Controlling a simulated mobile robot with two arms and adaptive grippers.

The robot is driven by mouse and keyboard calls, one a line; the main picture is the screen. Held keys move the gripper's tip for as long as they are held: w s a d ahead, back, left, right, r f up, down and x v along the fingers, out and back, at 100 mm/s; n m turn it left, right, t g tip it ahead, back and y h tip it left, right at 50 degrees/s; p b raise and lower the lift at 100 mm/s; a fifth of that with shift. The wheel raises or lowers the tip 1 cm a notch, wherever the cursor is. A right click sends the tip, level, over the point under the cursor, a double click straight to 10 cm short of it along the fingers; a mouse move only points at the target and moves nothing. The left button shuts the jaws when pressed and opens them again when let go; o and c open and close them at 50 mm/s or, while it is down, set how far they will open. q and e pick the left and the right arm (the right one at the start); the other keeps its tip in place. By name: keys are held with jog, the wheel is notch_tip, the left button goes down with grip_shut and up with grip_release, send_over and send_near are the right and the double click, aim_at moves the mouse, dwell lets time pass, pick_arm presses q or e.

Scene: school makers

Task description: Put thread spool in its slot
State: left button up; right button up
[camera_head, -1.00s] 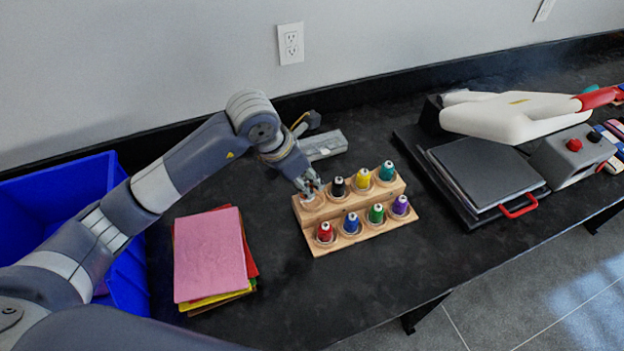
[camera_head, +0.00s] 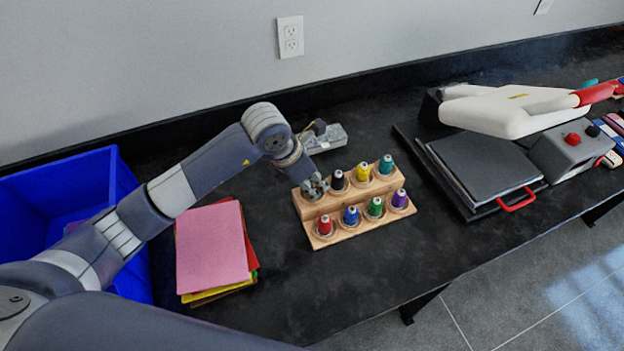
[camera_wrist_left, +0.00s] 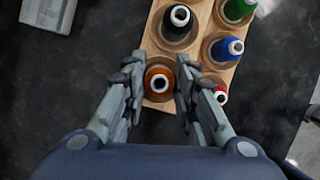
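The wooden spool rack (camera_head: 347,233) stands on the black table and also shows in the left wrist view (camera_wrist_left: 213,79). An orange thread spool (camera_wrist_left: 159,80) appears upright at the end of the rack's back row, beside the black spool (camera_wrist_left: 179,18). My left gripper (camera_head: 314,188) is over that back-left slot in the head view. In the left wrist view its fingers (camera_wrist_left: 158,72) are spread on both sides of the orange spool, with visible gaps. The fingers hide the orange spool in the head view, and its seating depth is unclear. My right gripper is out of view.
Black, yellow (camera_head: 363,173), teal, red (camera_head: 324,226), blue, green and purple spools fill the other slots. Stacked coloured sheets (camera_head: 212,248) and a blue bin (camera_head: 60,205) lie left. A grey object (camera_head: 325,139) sits behind; a heat press (camera_head: 485,170) stands right.

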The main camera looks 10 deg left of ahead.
pick_arm(q)
jog(key=o, duration=0.4)
jog(key=shift+r+p, duration=0.5)
jog(key=shift+r, duration=0.05)
jog(key=b+v, duration=0.2)
jog(key=v, duration=0.9)
jog(key=shift+s+a+r, duration=0.15)
jog(key=shift+a+r, duration=0.05)
jog(key=shift+r, duration=0.05)
